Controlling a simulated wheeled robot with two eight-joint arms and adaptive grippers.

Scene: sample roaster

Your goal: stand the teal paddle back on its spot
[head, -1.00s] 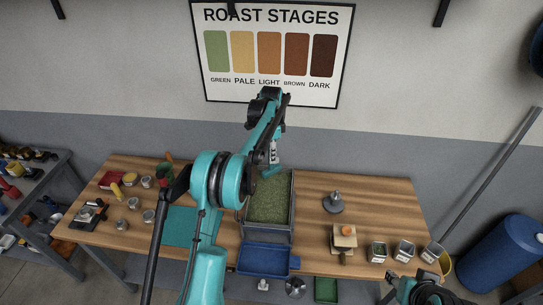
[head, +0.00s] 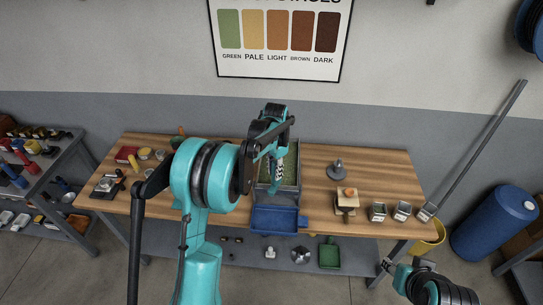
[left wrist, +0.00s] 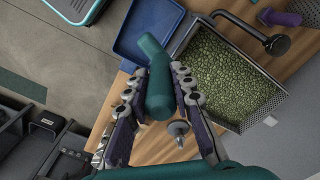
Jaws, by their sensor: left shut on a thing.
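The teal paddle (left wrist: 157,80) is between the fingers of my left gripper (left wrist: 158,92) in the left wrist view, which is shut on it. Its rounded teal end points up and left in that view. In the head view my left gripper (head: 278,170) is over the tray of green beans (head: 291,162), with my arm covering part of it. A grey round stand with a post (head: 337,170) is on the table right of the tray. I cannot tell which place is the paddle's spot. My right gripper (head: 388,267) is low at the right, its fingers unclear.
A blue tray (head: 275,219) is at the table's front edge, before the bean tray. The table (head: 313,203) has bare wood between blue tray and block.

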